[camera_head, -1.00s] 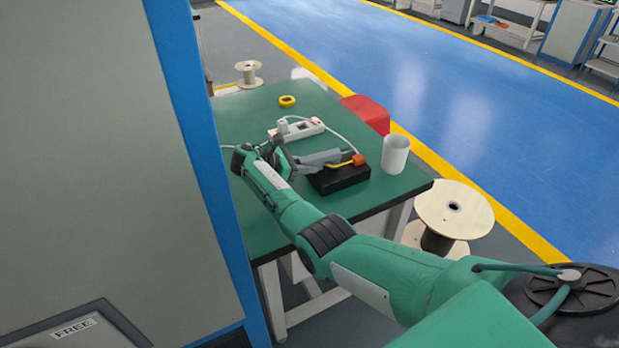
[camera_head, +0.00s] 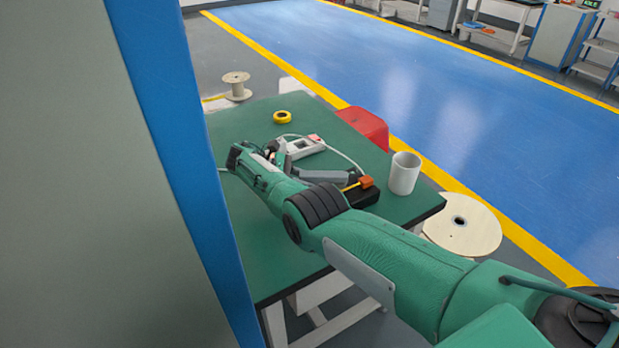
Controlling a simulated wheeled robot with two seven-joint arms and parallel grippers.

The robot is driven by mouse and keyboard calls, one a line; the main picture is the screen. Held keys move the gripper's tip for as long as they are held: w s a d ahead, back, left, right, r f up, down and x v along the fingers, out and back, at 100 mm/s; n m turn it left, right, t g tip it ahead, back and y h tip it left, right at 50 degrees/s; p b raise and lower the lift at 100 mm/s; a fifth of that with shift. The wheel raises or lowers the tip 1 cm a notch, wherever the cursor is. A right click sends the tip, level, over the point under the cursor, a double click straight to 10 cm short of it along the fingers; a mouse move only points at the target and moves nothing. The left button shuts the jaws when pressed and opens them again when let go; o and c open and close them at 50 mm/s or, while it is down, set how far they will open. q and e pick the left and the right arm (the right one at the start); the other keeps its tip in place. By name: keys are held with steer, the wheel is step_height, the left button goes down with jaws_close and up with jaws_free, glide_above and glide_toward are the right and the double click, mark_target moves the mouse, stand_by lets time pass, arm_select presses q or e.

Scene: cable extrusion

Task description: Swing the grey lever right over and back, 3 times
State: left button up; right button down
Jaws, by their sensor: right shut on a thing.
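A black box (camera_head: 365,197) with a yellow bar and an orange end piece (camera_head: 366,182) sits on the green table (camera_head: 405,208). The grey lever (camera_head: 322,176) appears as a grey bar lying low beside the box, running left toward my right gripper (camera_head: 286,166). My right arm comes in from the lower right and bends back at the wrist. The right gripper is shut on the grey lever, though its fingertips are small and partly hidden. My forearm covers the near left part of the box. My left gripper is not in view.
A white power strip (camera_head: 303,147) with a cable lies just behind the gripper. A white cup (camera_head: 404,173) stands right of the box. A yellow tape roll (camera_head: 283,117) lies farther back. A tall grey panel with a blue edge (camera_head: 178,150) blocks the left side.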

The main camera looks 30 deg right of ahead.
stand_by(0.4)
steer(key=c, duration=1.1)
jaws_free()
steer(key=shift+r, duration=0.1)
